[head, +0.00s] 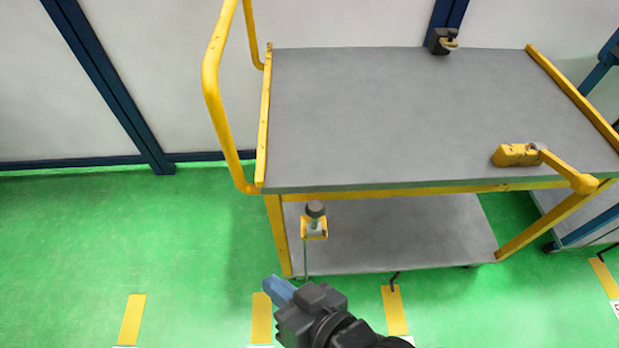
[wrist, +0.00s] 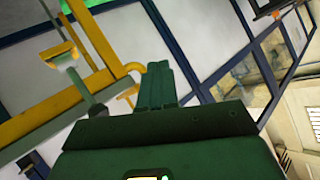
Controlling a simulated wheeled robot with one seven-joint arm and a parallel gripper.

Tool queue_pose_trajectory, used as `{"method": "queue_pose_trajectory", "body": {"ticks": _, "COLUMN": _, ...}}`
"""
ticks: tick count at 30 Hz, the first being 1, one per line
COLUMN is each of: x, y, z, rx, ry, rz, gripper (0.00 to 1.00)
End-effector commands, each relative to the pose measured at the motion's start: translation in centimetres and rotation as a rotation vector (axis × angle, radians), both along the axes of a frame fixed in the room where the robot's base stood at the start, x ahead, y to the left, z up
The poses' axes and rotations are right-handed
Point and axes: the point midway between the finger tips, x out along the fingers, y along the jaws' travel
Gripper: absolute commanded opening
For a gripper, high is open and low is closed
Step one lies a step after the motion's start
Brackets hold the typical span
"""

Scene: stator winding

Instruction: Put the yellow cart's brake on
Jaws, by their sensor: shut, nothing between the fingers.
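The yellow cart (head: 400,110) has a grey top, a lower grey shelf and a curved yellow push handle (head: 212,90) on its left. At its front left, a dark round knob (head: 315,209) stands on a small yellow bracket with a thin rod below; this looks like the brake lever, though I cannot confirm it. My gripper (head: 278,290) is shut and empty, below and left of the knob, apart from it. In the wrist view, its closed fingers (wrist: 157,85) point towards the cart's yellow frame (wrist: 85,95), and a grey stick-like part (wrist: 84,88) shows to their left.
A yellow block with a jointed arm (head: 517,154) sits at the tabletop's right front. A small dark clamp-like part (head: 441,41) is at the back edge. Yellow floor marks (head: 132,319) lie on the green floor, which is clear at left.

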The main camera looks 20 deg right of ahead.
Motion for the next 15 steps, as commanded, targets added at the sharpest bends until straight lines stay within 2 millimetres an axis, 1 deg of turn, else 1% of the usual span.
{"method": "queue_pose_trajectory", "body": {"ticks": 1, "x": 1.6, "y": 1.1, "z": 0.4, "rx": 0.006, "ry": 0.000, "rz": 0.038, "gripper": 0.00}}
{"method": "queue_pose_trajectory", "body": {"ticks": 6, "x": 5.1, "y": 4.7, "z": 1.1, "rx": 0.010, "ry": 0.020, "rz": 0.187, "gripper": 0.00}}
{"method": "queue_pose_trajectory", "body": {"ticks": 12, "x": 8.6, "y": 7.9, "z": 2.2, "rx": -0.023, "ry": 0.041, "rz": 0.375, "gripper": 0.00}}
{"method": "queue_pose_trajectory", "body": {"ticks": 15, "x": 10.1, "y": 9.0, "z": 2.8, "rx": -0.056, "ry": 0.055, "rz": 0.472, "gripper": 0.00}}
